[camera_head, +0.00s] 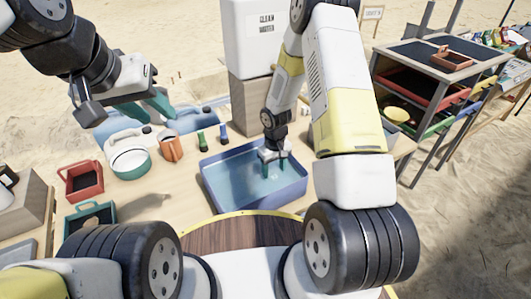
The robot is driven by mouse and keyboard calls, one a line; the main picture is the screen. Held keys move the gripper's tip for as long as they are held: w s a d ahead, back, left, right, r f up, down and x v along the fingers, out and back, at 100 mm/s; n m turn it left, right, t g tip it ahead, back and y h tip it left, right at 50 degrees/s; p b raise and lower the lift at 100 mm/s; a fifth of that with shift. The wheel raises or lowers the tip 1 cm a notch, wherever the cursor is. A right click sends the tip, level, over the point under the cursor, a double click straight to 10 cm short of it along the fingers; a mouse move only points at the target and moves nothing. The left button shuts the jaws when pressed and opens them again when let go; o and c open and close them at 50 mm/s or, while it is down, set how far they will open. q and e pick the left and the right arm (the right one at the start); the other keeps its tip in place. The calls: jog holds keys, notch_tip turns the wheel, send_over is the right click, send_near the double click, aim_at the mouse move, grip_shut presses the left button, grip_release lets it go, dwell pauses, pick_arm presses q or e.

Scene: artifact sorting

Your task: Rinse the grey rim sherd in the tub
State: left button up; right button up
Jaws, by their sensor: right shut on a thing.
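The blue tub (226,203) holds water and stands on the table in the middle of the view. I cannot tell how deep the sherd is in the water. My left gripper (158,106) hangs at upper left over the table, away from the tub. Its finger gap is not clear.
A white clean-water container (255,35) stands behind the tub. A white-and-green pot (130,160), an orange jug (171,148), small bottles (201,139), a red tray (84,180) and a teal tray (91,216) stand left of the tub. A shelf rack (425,58) with trays is at right.

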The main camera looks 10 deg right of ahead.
jog(key=shift+s+d, duration=0.3)
jog(key=shift+s, duration=0.45)
jog(key=shift+w+a, duration=0.4)
jog(key=shift+w, duration=0.5)
jog(key=shift+w+a, duration=0.35)
jog(key=shift+w, duration=0.6)
jog(key=shift+w+a, duration=0.4)
jog(key=shift+w, duration=0.5)
notch_tip(320, 180, up, 10)
notch_tip(320, 180, up, 5)
jog(key=shift+f, duration=0.1)
jog(key=shift+d, duration=0.1)
dwell(0.5)
